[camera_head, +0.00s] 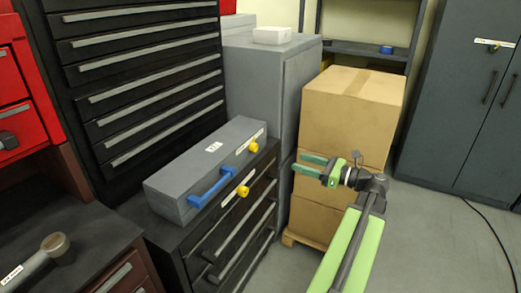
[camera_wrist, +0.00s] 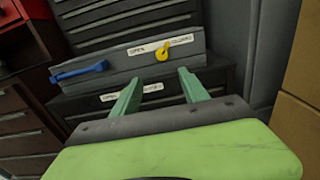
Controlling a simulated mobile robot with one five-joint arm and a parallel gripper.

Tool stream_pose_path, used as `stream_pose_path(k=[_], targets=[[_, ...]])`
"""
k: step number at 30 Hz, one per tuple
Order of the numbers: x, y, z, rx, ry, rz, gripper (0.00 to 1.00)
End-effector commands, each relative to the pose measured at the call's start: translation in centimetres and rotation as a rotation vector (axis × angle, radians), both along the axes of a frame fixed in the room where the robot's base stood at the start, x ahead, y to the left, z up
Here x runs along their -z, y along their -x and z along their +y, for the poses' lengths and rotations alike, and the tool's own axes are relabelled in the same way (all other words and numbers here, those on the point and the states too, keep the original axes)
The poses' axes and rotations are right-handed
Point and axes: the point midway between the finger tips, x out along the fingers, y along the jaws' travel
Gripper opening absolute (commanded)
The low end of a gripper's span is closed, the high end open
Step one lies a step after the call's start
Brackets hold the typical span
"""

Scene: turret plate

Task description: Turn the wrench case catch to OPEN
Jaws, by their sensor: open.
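The wrench case (camera_head: 180,180) is a long grey box with a blue handle (camera_head: 212,188), lying on a black drawer cabinet. Its yellow catch (camera_head: 253,146) is on the front face, right of the handle. In the wrist view the catch (camera_wrist: 175,46) points right and slightly up, toward the right label (camera_wrist: 182,40); the left label (camera_wrist: 143,49) seems to read OPEN. My gripper (camera_head: 312,163) is open and empty, with green fingers pointing toward the case, apart from it. In the wrist view the fingertips (camera_wrist: 160,76) are below the catch in the picture.
A second yellow catch (camera_head: 242,191) is on the drawer cabinet (camera_head: 185,250) below the case; a finger seems to hide it in the wrist view. Stacked cardboard boxes (camera_head: 350,105) stand close behind my gripper. Open floor (camera_head: 430,235) lies to the right.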

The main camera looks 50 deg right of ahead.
Motion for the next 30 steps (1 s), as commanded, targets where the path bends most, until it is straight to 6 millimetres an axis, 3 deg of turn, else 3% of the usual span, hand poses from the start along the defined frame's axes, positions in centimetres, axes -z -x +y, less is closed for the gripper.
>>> stream_pose_path(k=[5,19,24,30], targets=[[0.0,-2.7,0.4,0.007,0.0,0.0,0.52],[0.0,-13.1,2.4,0.019,0.0,-0.001,0.52],[0.0,-14.9,2.8,0.022,0.0,-0.001,0.52],[0.0,-15.3,2.9,0.025,0.0,-0.001,0.52]])
